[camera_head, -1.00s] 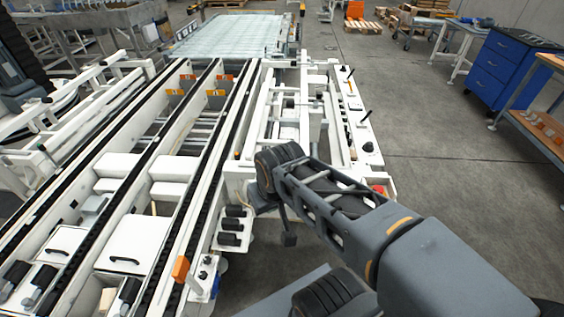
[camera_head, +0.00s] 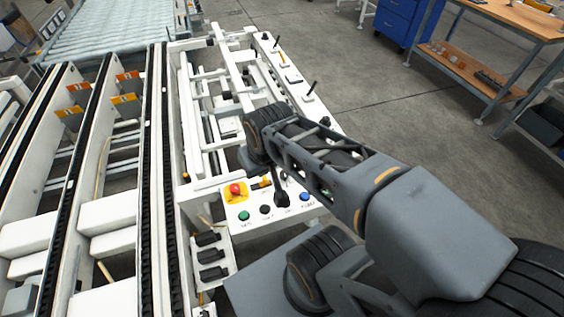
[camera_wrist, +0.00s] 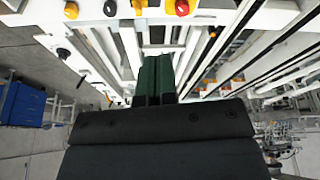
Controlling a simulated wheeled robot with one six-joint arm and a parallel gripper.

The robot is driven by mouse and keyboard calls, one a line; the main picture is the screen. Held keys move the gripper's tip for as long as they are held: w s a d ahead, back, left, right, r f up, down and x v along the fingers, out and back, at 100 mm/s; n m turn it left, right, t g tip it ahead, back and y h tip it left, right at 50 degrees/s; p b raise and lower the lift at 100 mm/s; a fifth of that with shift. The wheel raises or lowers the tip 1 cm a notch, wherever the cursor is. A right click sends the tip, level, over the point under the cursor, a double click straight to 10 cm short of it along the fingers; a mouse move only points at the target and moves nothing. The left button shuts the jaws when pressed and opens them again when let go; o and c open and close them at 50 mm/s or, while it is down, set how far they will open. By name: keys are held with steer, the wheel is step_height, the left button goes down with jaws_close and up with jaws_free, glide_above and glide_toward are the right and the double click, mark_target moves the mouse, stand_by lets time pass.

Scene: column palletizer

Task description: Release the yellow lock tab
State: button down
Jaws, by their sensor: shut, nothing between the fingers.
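The yellow lock tab (camera_head: 262,182) appears to be the small yellow-orange piece beside the red emergency button (camera_head: 236,189) on the white control panel. In the wrist view a yellow piece (camera_wrist: 139,6) shows at the top edge, beside the red-and-yellow button (camera_wrist: 183,7); both are cut off by the frame. My gripper (camera_wrist: 157,98) is shut and empty, its two dark fingers side by side.
The panel also carries a green button (camera_head: 244,215), a black one (camera_head: 265,209) and a blue one (camera_head: 304,197). White conveyor frames with black chains (camera_head: 155,150) run on the left. A blue cabinet (camera_head: 397,18) and a workbench (camera_head: 510,20) stand right, beyond clear floor.

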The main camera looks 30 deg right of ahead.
steer(key=shift+w, duration=0.1)
stand_by(0.3)
steer(key=m+g+y, duration=0.4)
steer(key=m+y, duration=0.1)
steer(key=m, duration=0.7)
glide_above(264, 181)
steer(key=s+d, duration=0.3)
steer(key=s, duration=0.1)
step_height(264, 181, down, 8)
steer(key=r, duration=0.1)
steer(key=w+d+f+m+t+y+b, duration=0.1)
steer(key=w+d+f+m+t+y, duration=0.1)
steer(key=d+f+m+y, duration=0.2)
steer(key=d+f+m, duration=0.3)
steer(key=d+m, duration=0.1)
steer(key=shift+w+d+f, duration=0.2)
steer(key=shift+w+f, duration=0.15)
steer(key=shift+f, duration=0.05)
steer(key=shift+x, duration=5.05)
